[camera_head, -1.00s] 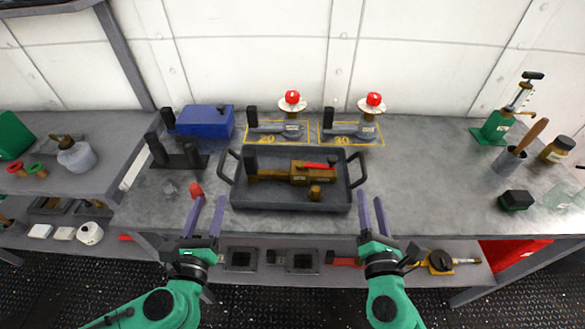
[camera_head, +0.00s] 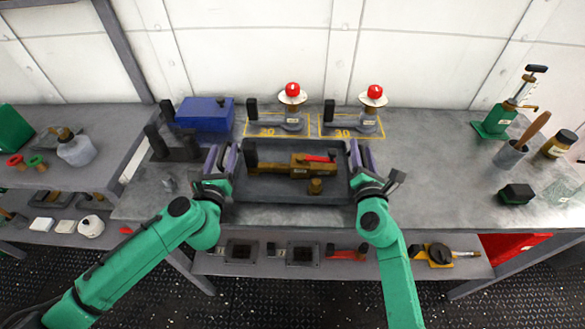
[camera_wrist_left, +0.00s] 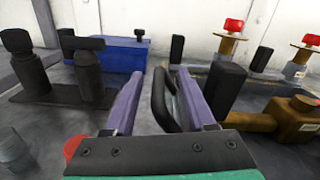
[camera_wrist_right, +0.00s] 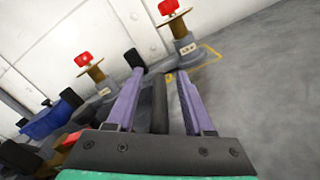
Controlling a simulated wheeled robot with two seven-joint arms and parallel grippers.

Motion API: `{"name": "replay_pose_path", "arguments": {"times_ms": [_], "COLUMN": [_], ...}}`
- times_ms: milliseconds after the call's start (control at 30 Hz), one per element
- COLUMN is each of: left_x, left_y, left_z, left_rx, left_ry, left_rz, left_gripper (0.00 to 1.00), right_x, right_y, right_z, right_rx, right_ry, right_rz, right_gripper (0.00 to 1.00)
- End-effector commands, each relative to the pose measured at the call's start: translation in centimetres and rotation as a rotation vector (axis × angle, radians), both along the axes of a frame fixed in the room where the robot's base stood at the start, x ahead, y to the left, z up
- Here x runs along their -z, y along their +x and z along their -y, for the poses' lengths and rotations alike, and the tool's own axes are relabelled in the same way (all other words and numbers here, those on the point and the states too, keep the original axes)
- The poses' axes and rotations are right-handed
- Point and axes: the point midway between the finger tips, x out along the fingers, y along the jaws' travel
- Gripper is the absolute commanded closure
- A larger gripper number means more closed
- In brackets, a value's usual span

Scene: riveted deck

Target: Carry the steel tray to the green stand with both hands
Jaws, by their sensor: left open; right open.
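The steel tray (camera_head: 268,190) is dark grey and sits flat on the bench. A brass-coloured tool (camera_head: 290,168) with a red lever lies in it. My left gripper (camera_head: 220,156) is open at the tray's left handle; in the left wrist view the black handle loop (camera_wrist_left: 164,100) stands between its fingers. My right gripper (camera_head: 361,152) is open at the right handle; in the right wrist view the handle bar (camera_wrist_right: 159,105) lies between its fingers. I cannot tell which thing is the green stand; a green block (camera_head: 15,132) stands at the far left.
Two red-topped fixtures (camera_head: 291,97) (camera_head: 372,98) stand in yellow outlines behind the tray. A blue box (camera_head: 205,114) and a black rack (camera_head: 175,142) are to its left. A green hand pump (camera_head: 508,108) stands at right.

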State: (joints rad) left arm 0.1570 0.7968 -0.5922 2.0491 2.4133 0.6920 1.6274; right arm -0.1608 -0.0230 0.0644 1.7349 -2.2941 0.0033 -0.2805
Motion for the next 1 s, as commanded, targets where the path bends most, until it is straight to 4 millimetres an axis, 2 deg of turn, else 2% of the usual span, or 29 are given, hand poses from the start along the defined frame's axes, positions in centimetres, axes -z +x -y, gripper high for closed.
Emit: {"name": "replay_pose_path", "arguments": {"times_ms": [300,433,467,1000], "left_x": [-0.02,-0.01,-0.01,0.04], "left_y": [0.38,0.37,0.37,0.35], "left_z": [0.02,0.01,0.01,-0.05], "left_rx": [0.0,0.0,0.0,-0.001], "left_ry": [0.0,0.0,0.0,0.002], "left_rz": [0.0,0.0,0.0,0.0], "left_gripper": [0.45,0.94,1.0,1.0], "right_x": [0.0,0.01,0.0,0.05], "right_y": [0.38,0.37,0.37,0.34], "right_z": [0.02,0.03,0.04,0.08], "right_rx": [0.0,0.0,0.0,0.001], "right_ry": [0.001,0.0,0.0,-0.001], "right_rz": [0.0,0.0,0.0,-0.001], "right_gripper": [0.48,0.97,1.0,1.0]}}
